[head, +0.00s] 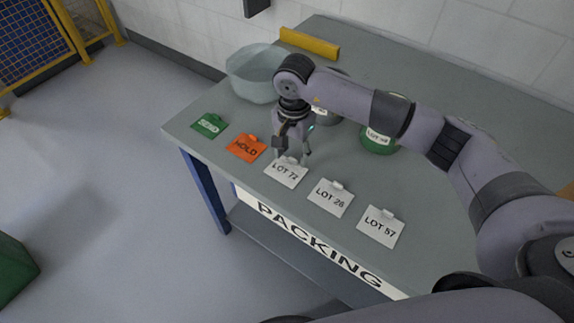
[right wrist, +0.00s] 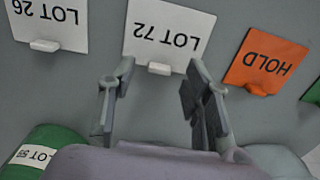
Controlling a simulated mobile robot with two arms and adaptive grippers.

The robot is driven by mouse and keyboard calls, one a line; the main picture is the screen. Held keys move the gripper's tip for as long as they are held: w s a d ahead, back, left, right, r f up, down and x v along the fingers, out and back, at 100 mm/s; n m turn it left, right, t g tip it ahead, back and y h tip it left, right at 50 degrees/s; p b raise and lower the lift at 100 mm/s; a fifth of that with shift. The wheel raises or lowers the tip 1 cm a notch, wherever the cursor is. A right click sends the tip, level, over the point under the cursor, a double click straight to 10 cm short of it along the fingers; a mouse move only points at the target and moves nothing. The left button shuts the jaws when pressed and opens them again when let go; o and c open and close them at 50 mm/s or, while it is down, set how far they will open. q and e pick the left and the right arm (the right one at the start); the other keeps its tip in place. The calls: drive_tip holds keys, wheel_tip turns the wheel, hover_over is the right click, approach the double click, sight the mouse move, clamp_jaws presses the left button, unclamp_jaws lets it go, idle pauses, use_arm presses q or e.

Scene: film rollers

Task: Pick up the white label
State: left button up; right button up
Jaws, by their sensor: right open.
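Several flat labels lie in a row near the front edge of the table. Three are white cards with small tabs: LOT 72 (head: 286,173), LOT 26 (head: 330,198) and LOT 57 (head: 380,227). My right gripper (head: 293,155) is open and empty, pointing down just behind the LOT 72 card. In the right wrist view, the LOT 72 card (right wrist: 168,32) lies ahead between the two spread fingers (right wrist: 160,76), with its tab toward them. I cannot tell how high the fingertips are. The LOT 26 card (right wrist: 47,20) is at the left there. My left gripper is not in view.
An orange HOLD card (head: 246,147) and a green card (head: 209,125) lie left of LOT 72. Behind stand a pale bin (head: 254,80), a green roller (head: 376,146) with a lot tag, and a yellow bar (head: 310,43). The table's front edge is close to the cards.

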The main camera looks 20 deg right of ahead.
drive_tip(key=shift+f, duration=0.85)
drive_tip(key=shift+c, duration=0.2)
drive_tip(key=c, duration=0.8)
